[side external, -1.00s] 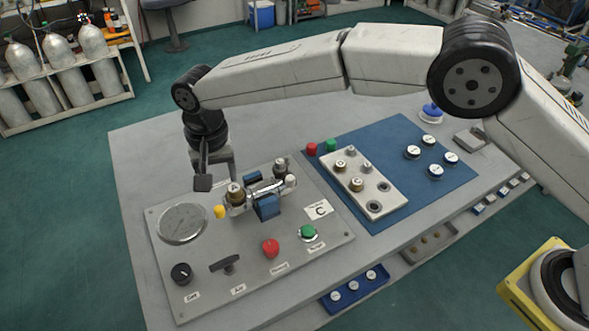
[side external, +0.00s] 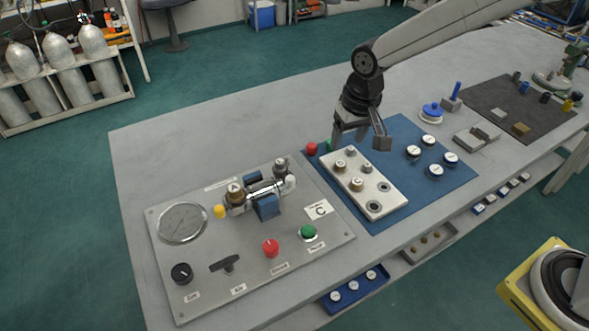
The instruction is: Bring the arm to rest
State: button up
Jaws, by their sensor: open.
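My gripper (side external: 359,142) is open and empty. It hangs from my arm above the far edge of the blue mat (side external: 415,195), over or just behind the white block (side external: 378,198) with its round fittings. Its fingers point down, and I cannot tell how high above the table they are. My arm reaches in from the upper right. The grey air panel (side external: 195,268) lies to the left, with a gauge (side external: 182,223), a black knob, a dark lever, a red button (side external: 270,248), a green button (side external: 308,232) and a valve assembly (side external: 262,190) on it.
Several white round caps (side external: 428,143) sit on the mat's right part. A blue-topped part (side external: 431,112) and a dark mat (side external: 518,108) lie to the right. The table's back left is clear.

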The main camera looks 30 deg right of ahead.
jog(key=s+d+f+n+t, duration=0.1)
jog(key=s+d+f, duration=0.1)
jog(key=s+d, duration=1)
jog(key=s, duration=0.2)
jog(key=shift+s+f, duration=0.15)
jog(key=shift+s, duration=0.25)
